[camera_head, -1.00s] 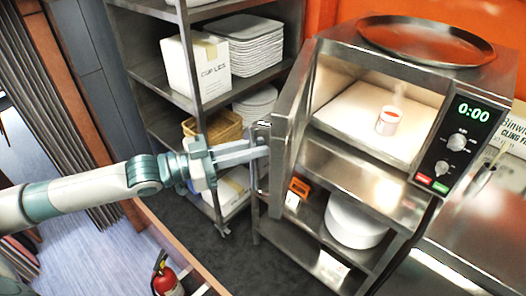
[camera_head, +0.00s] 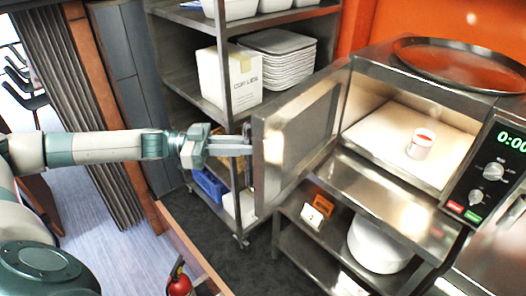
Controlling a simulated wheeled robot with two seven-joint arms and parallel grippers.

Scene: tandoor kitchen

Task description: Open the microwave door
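The fingers look closed around the handle, though the door's edge partly hides the tips. My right gripper is not in view.
A round metal tray (camera_head: 460,64) lies on top of the microwave. A steel rack with a cardboard box (camera_head: 230,80) and stacked trays (camera_head: 278,58) stands behind the door. A fire extinguisher (camera_head: 179,283) is at the lower left. White plates (camera_head: 378,245) sit on the shelf below.

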